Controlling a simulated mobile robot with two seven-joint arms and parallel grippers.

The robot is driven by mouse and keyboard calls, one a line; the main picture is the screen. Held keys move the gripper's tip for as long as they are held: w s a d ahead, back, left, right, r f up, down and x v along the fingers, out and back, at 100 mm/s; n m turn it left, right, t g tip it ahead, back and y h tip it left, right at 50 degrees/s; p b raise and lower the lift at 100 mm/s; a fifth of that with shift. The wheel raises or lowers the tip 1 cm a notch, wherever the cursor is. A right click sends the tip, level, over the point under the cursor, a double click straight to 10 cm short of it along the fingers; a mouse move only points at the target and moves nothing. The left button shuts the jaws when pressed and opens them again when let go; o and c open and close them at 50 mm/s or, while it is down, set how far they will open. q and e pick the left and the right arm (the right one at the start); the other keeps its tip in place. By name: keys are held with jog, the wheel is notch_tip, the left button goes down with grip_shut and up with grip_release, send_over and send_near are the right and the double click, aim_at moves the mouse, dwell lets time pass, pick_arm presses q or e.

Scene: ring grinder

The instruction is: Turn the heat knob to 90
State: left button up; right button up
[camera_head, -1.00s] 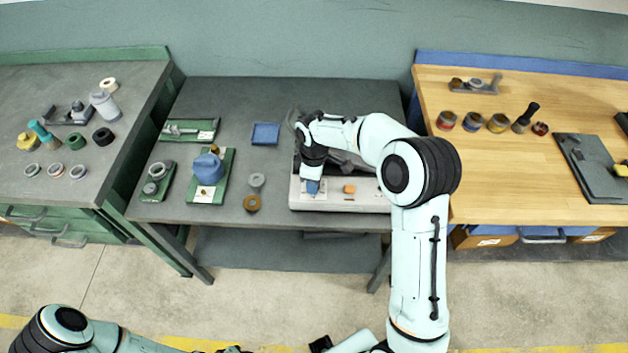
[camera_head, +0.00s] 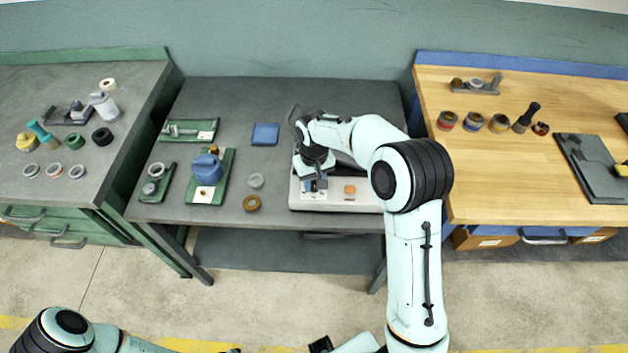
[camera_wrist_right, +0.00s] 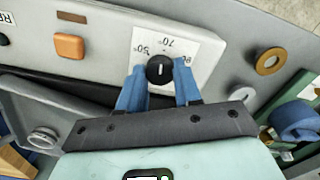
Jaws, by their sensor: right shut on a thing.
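The heat knob (camera_wrist_right: 160,70) is a small black round knob with a white line, on a white dial plate (camera_wrist_right: 146,42) marked 50, 70 and 90. The line points roughly toward the 70 mark. The plate sits on the front of the pale grey machine (camera_head: 336,204). My right gripper (camera_wrist_right: 160,82) has its blue fingers on both sides of the knob and is shut on it. In the head view the right gripper (camera_head: 314,185) is over the machine's front left, hiding the knob there. My left arm shows at the bottom left; its gripper is out of view.
An orange button (camera_head: 350,190) is beside the dial. A brown ring (camera_head: 251,203) and a grey ring (camera_head: 256,180) lie left of the machine. A blue tray (camera_head: 265,134) and green-based fixtures (camera_head: 209,176) stand farther left. The table's middle is mostly clear.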

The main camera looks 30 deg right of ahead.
aim_at(314, 184)
jog(key=m, duration=0.3)
jog(key=shift+m, duration=0.4)
jog(key=m, duration=0.3)
jog(key=shift+m, duration=0.3)
pick_arm(q)
jog(key=shift+w+r+p, duration=0.45)
jog(key=shift+r, duration=0.1)
pick_arm(e)
jog(key=m, duration=0.6)
jog(key=shift+m, duration=0.3)
jog(key=o, duration=1)
jog(key=shift+o, duration=0.2)
pick_arm(q)
jog(key=shift+w+r+p, duration=0.65)
jog(key=shift+w+r, duration=0.1)
jog(key=shift+r, duration=0.15)
pick_arm(e)
notch_tip(314, 184, up, 14)
jog(key=shift+f, duration=0.25)
jog(key=shift+f, duration=0.1)
